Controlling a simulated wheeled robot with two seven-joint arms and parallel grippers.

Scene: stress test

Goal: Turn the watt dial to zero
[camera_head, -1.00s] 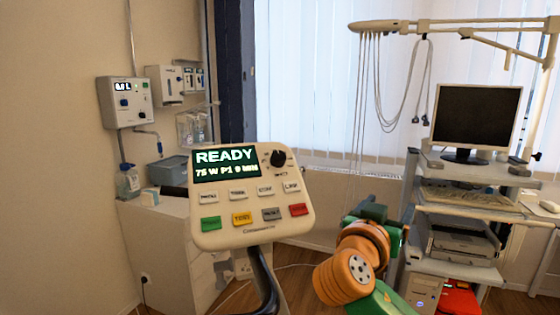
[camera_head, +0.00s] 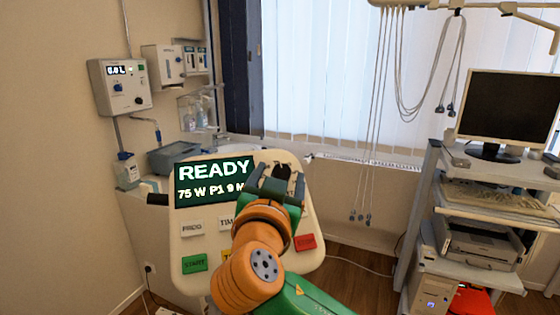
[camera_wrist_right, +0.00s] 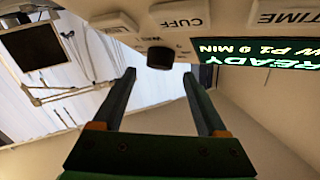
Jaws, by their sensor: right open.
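The cream control panel (camera_head: 185,232) fills the lower middle of the head view. Its green-lit display (camera_head: 212,180) reads READY and 75 W. The black watt dial (camera_head: 283,170) is at the panel's upper right, partly hidden by my right gripper (camera_head: 279,180). In the right wrist view the dial (camera_wrist_right: 160,58) shows just beyond and between the open fingertips of the right gripper (camera_wrist_right: 159,74). The fingers are apart, with nothing held between them. The dial's pointer position is not readable. My left gripper is not in view.
My right arm covers several panel buttons; a green START button (camera_head: 194,263) and a red button (camera_head: 305,242) still show. A cart (camera_head: 425,225) with a monitor (camera_head: 508,107) stands at right. Cables (camera_head: 385,90) hang before the window blinds.

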